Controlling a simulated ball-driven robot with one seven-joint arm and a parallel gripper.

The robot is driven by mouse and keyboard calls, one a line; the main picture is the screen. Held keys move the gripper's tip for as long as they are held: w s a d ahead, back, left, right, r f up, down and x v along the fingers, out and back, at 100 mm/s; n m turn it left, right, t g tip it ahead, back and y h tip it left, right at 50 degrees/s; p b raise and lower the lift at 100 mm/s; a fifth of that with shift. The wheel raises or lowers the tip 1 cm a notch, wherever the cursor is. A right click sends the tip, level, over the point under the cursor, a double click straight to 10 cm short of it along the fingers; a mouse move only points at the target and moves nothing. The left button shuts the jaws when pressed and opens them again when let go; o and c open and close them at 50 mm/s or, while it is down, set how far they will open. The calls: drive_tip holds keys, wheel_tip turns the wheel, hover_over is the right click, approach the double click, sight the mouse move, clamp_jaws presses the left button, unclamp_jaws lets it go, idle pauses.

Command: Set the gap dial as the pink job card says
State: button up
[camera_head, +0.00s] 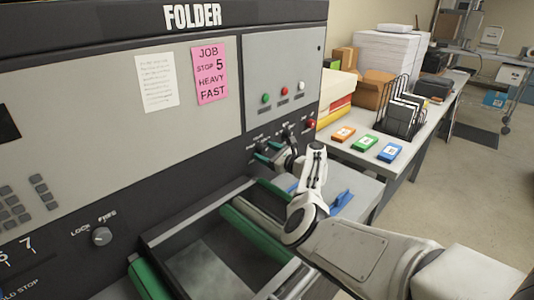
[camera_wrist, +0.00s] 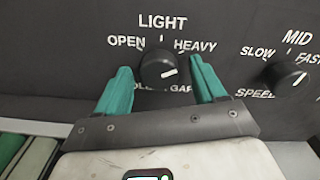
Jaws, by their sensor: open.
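The pink job card (camera_head: 209,73) on the folder's grey panel reads JOB, STOP 5, HEAVY, FAST. The gap dial is a round black knob (camera_wrist: 158,67) in the wrist view, marked OPEN at left, LIGHT above and HEAVY at right. Its white mark sits at the knob's right, slightly below centre. The label under it is partly hidden by my gripper. My gripper (camera_wrist: 160,82) is open, with one green finger on each side of the dial; I cannot tell whether they touch it.
A speed dial (camera_wrist: 284,73) marked SLOW, MID and FAST is just right of the gap dial. A LOCK/FREE knob (camera_head: 102,236) is at lower left. Green rollers (camera_head: 150,279) and a tray lie below my arm. A table with coloured boxes (camera_head: 364,142) stands at right.

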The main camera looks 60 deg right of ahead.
drive_tip(key=shift+s, duration=0.1)
drive_tip(key=b+v, duration=0.1)
drive_tip(key=v, duration=0.9)
drive_tip(key=shift+s, duration=0.3)
idle(0.5)
